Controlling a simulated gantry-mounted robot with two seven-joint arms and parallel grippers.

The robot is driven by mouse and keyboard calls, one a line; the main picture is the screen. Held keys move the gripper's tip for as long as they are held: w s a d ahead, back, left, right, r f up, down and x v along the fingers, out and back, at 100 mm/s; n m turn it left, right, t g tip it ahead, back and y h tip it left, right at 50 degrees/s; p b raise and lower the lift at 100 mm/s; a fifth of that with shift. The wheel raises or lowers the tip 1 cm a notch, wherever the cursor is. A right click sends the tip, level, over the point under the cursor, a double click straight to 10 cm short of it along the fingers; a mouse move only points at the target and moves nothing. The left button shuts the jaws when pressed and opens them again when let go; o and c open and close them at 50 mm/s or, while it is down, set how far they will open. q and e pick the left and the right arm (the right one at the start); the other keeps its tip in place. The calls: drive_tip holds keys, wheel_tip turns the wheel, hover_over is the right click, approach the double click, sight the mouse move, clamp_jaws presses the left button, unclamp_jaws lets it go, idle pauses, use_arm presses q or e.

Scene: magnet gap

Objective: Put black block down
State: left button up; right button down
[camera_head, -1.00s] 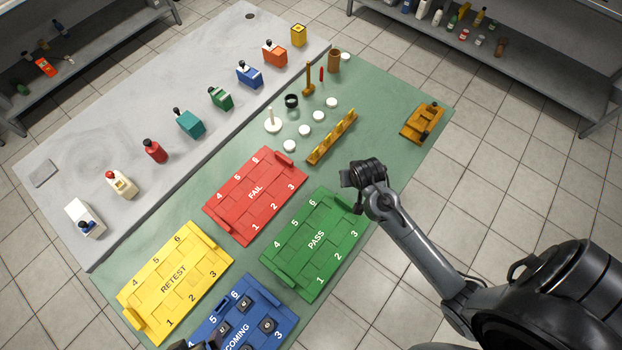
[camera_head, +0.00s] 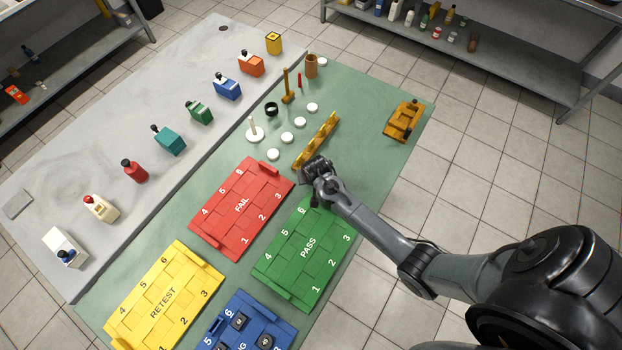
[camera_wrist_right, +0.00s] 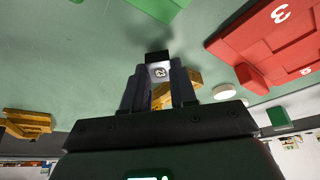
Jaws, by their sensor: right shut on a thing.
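My right gripper (camera_head: 316,172) hangs over the green mat, between the top end of the green PASS tray (camera_head: 303,252) and the yellow slotted rack (camera_head: 317,142). In the right wrist view my right gripper (camera_wrist_right: 158,82) is shut on the black block (camera_wrist_right: 158,58), which carries a pale numbered label. The block appears to be above the mat; its exact height I cannot tell. In the head view the gripper hides the block. My left gripper is not in view.
The red FAIL tray (camera_head: 241,208), yellow RETEST tray (camera_head: 163,296) and blue tray (camera_head: 246,325) with black blocks lie nearby. White discs (camera_head: 287,137) and a brown wooden fixture (camera_head: 404,120) stand on the mat (camera_head: 375,165). Coloured bottles line the grey bench (camera_head: 75,190).

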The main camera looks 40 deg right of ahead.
drive_tip(key=shift+f, duration=0.65)
drive_tip(key=shift+f, duration=0.1)
drive_tip(key=c, duration=0.9)
unclamp_jaws()
